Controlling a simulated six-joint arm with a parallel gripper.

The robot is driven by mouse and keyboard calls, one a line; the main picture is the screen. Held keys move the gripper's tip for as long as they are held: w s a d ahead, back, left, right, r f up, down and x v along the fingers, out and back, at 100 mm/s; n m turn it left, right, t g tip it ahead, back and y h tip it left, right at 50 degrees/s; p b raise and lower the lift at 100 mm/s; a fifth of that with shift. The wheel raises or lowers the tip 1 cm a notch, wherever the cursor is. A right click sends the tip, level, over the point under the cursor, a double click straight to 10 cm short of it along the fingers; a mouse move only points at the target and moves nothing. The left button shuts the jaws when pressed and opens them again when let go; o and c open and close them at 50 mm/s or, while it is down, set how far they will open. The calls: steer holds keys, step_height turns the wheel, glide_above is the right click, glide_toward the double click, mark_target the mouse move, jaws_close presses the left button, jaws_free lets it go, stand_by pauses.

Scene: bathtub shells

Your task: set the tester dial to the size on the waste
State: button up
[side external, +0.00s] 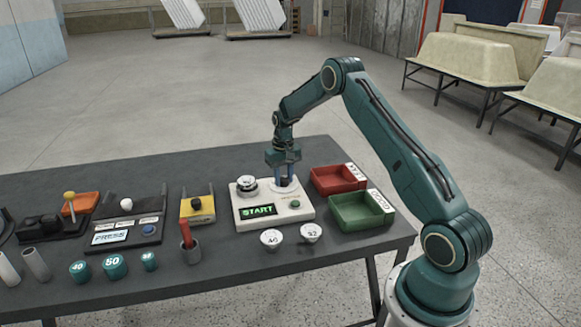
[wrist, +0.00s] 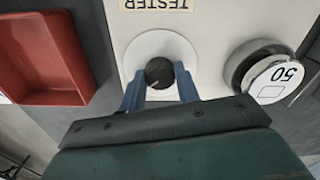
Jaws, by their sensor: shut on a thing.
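The tester (side external: 291,209) is a cream box on the dark table, with a green-lit display (side external: 258,211) reading START. A waste (side external: 247,183) with a white top sits on the tester's left seat; in the wrist view the waste (wrist: 275,78) shows a 50, upside down. The dial is a black knob (wrist: 159,72) on a white disc, with a light pointer line; I cannot read a setting from it. My gripper (side external: 286,181) points down over the dial. In the wrist view its blue fingers (wrist: 160,90) are shut on the knob, one on each side.
A red bin (side external: 338,179) and a green bin (side external: 361,211) stand right of the tester. Two loose wastes, marked 40 (side external: 271,239) and 32 (side external: 311,232), lie in front of it.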

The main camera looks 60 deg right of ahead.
mark_target(284, 178)
steer(key=shift+m, duration=0.9)
steer(key=o, duration=1)
steer(key=shift+r, duration=0.15)
step_height(284, 178, up, 14)
steer(key=shift+f, duration=0.2)
